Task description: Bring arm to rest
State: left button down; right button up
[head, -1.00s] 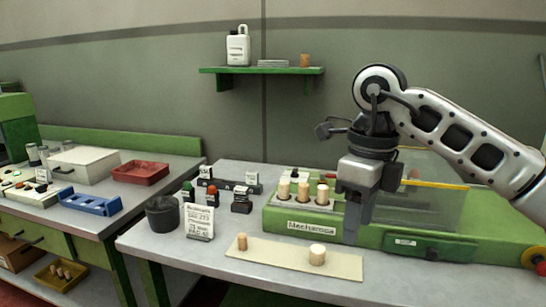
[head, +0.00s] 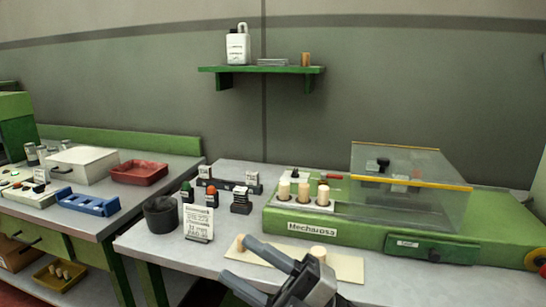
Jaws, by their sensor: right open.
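My right gripper (head: 236,258) is at the bottom middle, low in front of the table, its two dark fingers apart and empty, pointing left. It covers part of the beige mat (head: 347,266). A small cork stopper (head: 241,240) stands at the mat's left end, partly hidden by a fingertip. A wider cork stopper (head: 318,252) stands near the middle of the mat, just behind the gripper. Several pale cork stoppers (head: 303,191) stand upright in the holder of the green machine (head: 350,236). My left gripper is not in view.
A clear cover with a yellow edge (head: 415,183) tilts over the machine. A dark cup (head: 161,213) and a printed card (head: 199,223) stand left of the mat. A second table holds a red tray (head: 139,173) and a blue rack (head: 86,202). A green shelf (head: 262,70) hangs above.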

jog(key=w+d+f+m+t+h, duration=0.3)
jog(key=d+f+m+t+h, duration=0.6)
jog(key=m, duration=0.7)
jog(key=s+d+f+m+g+h, duration=0.1)
jog(key=s+d+f+m+h, duration=0.2)
jog(key=f, duration=0.4)
jog(key=s+d+f+m+g+h, duration=0.2)
jog(key=s+f+m+h, duration=0.2)
jog(key=s+f, duration=0.2)
jog(key=s+d+f+m+g+h, duration=0.1)
jog(key=s+d+f+m+h, duration=0.2)
jog(key=f, duration=0.7)
jog(key=shift+s+d+f+m+g+h, duration=0.15)
jog(key=shift+s+d+m+g+h, duration=0.25)
jog(key=shift+s+m, duration=0.55)
